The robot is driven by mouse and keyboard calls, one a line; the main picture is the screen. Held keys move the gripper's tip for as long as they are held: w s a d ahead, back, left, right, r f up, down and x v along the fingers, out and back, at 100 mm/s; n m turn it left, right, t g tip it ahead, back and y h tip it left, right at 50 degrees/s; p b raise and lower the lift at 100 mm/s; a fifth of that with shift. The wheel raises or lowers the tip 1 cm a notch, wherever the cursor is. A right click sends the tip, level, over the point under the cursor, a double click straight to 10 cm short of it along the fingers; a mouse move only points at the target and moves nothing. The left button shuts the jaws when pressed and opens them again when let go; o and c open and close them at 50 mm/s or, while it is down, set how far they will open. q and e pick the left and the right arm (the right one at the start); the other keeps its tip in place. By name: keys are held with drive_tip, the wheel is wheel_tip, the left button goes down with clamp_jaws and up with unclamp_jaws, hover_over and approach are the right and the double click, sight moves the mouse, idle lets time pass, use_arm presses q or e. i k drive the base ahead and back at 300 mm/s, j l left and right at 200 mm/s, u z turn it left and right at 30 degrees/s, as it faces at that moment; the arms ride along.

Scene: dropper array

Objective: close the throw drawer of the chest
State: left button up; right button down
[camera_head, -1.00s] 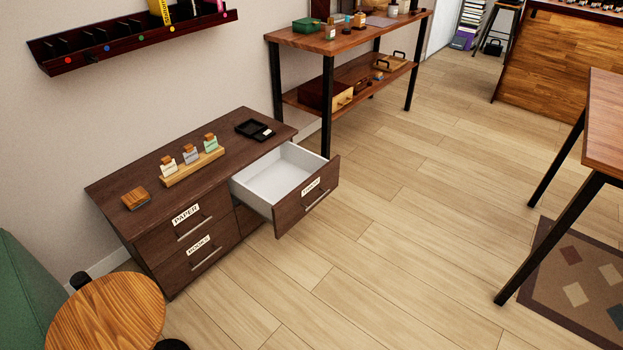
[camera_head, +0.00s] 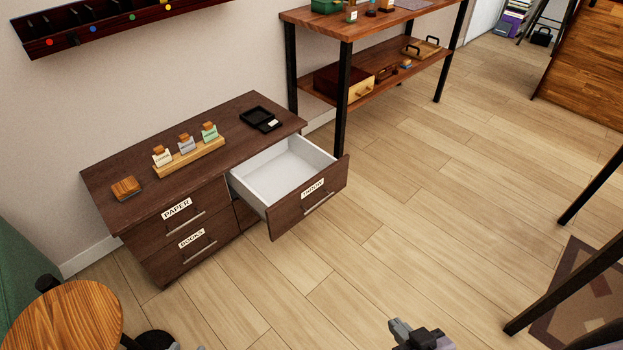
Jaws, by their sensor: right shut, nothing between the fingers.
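The dark brown chest (camera_head: 133,238) stands against the wall at the left of the head view. Its throw drawer (camera_head: 306,208), at the upper right with a white label and a bar handle, is pulled well out. The white inside of the drawer looks empty. The paper and books drawers at the left are shut. My right gripper (camera_head: 398,328) shows at the bottom edge, shut and empty, over the floor in front of the chest and apart from the drawer. My left gripper is not in view.
A round wooden stool (camera_head: 66,318) stands at the lower left. A shelf table (camera_head: 344,100) stands behind the chest. The floor before the drawer is clear.

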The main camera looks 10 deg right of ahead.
sight(283, 184)
drive_tip(key=i+l+u, duration=0.35)
drive_tip(key=i+l, duration=0.2)
drive_tip(key=l, duration=0.25)
drive_tip(key=i+l+u, duration=0.2)
drive_tip(key=l, duration=0.25)
